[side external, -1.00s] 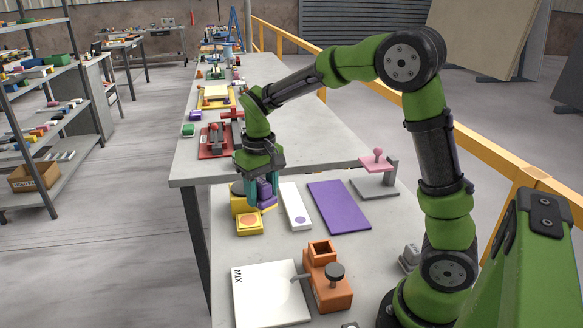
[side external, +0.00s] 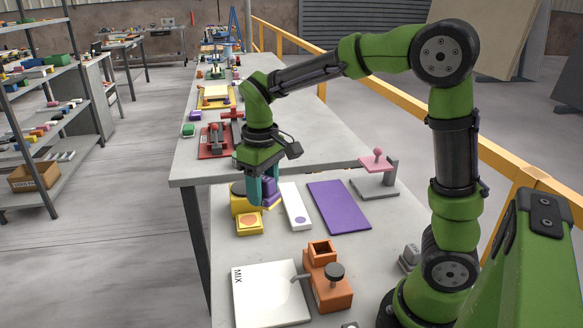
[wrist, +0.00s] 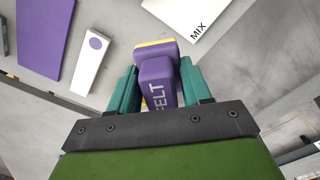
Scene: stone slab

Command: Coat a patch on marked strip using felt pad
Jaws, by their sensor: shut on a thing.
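My gripper (side external: 262,188) is shut on a purple felt pad (wrist: 157,82) with FELT written on its handle. In the wrist view the pad sits between my teal fingers, with a yellow edge at its far end. In the side view the pad (side external: 269,187) is partly hidden by a finger. The white strip (side external: 293,200) carries a purple round mark near its front end and lies just right of the pad; it also shows in the wrist view (wrist: 90,65). I cannot tell whether the pad touches anything below it.
A yellow block (side external: 249,229) with an orange round patch stands front left of my gripper. A purple panel (side external: 338,205) lies right of the strip. A white MIX board (side external: 270,292), an orange fixture (side external: 328,280) and a pink-topped stand (side external: 376,170) are around on the slab.

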